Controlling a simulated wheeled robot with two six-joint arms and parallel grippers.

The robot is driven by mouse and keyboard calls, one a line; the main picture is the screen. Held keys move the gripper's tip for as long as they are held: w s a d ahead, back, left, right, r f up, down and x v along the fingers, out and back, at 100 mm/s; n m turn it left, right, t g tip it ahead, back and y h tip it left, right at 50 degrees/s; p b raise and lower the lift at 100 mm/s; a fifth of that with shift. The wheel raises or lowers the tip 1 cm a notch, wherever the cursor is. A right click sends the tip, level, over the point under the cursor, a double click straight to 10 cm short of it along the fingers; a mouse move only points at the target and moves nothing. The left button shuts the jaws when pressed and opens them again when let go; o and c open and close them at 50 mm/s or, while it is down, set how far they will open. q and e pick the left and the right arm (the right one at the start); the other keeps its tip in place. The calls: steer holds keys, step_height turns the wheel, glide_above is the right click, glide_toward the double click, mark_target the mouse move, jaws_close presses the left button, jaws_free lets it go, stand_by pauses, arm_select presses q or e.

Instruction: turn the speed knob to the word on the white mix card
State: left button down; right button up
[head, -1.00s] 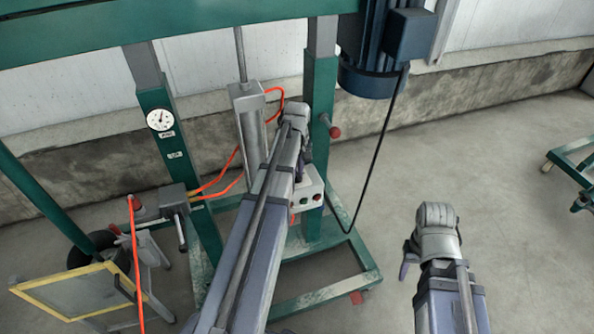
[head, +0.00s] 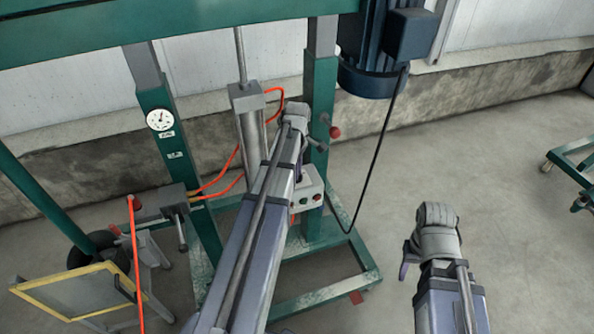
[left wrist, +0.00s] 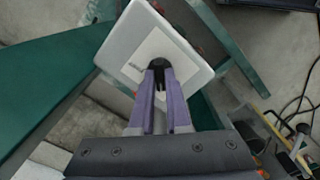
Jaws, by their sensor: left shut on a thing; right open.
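A dark round knob (left wrist: 159,65) sits on the pale face plate of a light grey control box (left wrist: 186,92) in the left wrist view. My left gripper (left wrist: 159,72) is shut on this knob, and its purple fingers hide much of it. Small dark marks show on the plate left of the knob, too small to read. In the head view the control box (head: 310,192) is on the green frame, partly behind my left gripper (head: 299,172). My right gripper (head: 404,262) is open and empty above the floor. I cannot make out a white mix card.
A round white gauge (head: 160,120) and small labels are on the left green post (head: 196,190). Orange hoses (head: 222,178) run beside a grey cylinder (head: 250,140). A black cable (head: 375,160) hangs from the blue motor (head: 372,65).

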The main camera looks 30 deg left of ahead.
arm_select(q)
steer(key=shift+n, duration=0.4)
steer(key=c, duration=0.9)
jaws_free()
steer(key=shift+r, duration=0.15)
step_height(320, 180, up, 8)
steer(key=p, duration=0.8)
steer(key=shift+f, duration=0.2)
